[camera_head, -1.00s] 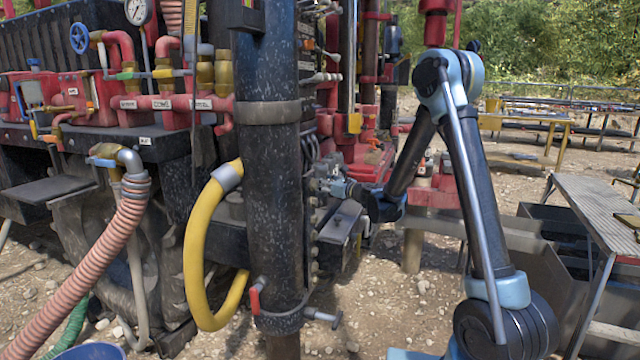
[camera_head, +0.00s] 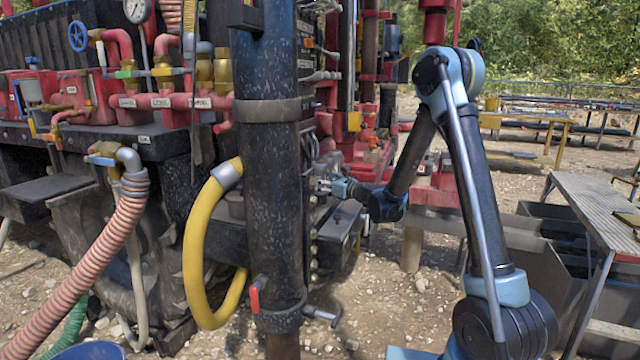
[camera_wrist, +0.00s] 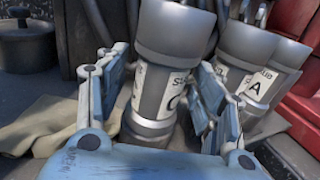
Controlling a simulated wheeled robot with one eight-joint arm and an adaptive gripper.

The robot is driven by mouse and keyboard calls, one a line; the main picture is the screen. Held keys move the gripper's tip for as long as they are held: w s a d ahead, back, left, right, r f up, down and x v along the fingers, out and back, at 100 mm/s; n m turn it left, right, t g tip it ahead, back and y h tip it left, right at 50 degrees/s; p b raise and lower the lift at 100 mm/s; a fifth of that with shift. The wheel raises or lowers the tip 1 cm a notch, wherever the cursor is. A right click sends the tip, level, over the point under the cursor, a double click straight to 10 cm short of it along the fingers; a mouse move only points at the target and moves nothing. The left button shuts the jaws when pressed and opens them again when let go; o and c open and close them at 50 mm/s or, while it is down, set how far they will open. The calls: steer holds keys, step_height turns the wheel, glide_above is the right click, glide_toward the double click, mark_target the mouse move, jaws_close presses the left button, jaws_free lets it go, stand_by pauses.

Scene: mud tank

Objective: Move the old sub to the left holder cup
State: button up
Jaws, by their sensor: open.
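In the wrist view, a grey metal sub (camera_wrist: 172,40) with a white label stands slightly tilted between the fingers of my gripper (camera_wrist: 165,62). Its label shows large lettering, partly hidden by the right finger, so I cannot tell for sure whether it is the old sub. The fingers are open, one on each side of it. Two more grey subs stand to the right, a middle one (camera_wrist: 247,48) and one labelled "A" (camera_wrist: 283,68). In the head view my gripper (camera_head: 325,187) is small, just right of the thick black pipe. I cannot make out the left holder cup.
A crumpled tan cloth (camera_wrist: 45,128) lies around the sub's base. A dark round lidded part (camera_wrist: 25,45) stands at the far left, and a red block (camera_wrist: 300,100) is at the right. The black pipe (camera_head: 270,200) and yellow hose (camera_head: 200,250) stand close left of my gripper.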

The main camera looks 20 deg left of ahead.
steer(key=v, duration=1.1)
steer(key=shift+d, duration=0.1)
steer(key=s+d+n+g+h, duration=0.3)
steer(key=s+d+n+h, duration=0.3)
steer(key=s+d+n, duration=0.9)
steer(key=s+d+f+n+g+h, duration=0.1)
steer(key=s+d+f+n+h, duration=0.2)
steer(key=s+d, duration=0.4)
steer(key=s+d+f+n+g+h, duration=0.1)
steer(key=s+d+f+n+h, duration=0.1)
steer(key=s+d, duration=0.5)
steer(key=s+d+f+n+g+h, duration=0.1)
steer(key=s+d+f+n+h, duration=0.2)
steer(key=s+d, duration=0.4)
steer(key=d+f+h, duration=0.1)
steer(key=d+h, duration=0.1)
steer(key=d, duration=0.3)
steer(key=shift+s+n, duration=0.3)
steer(key=shift+s, duration=0.05)
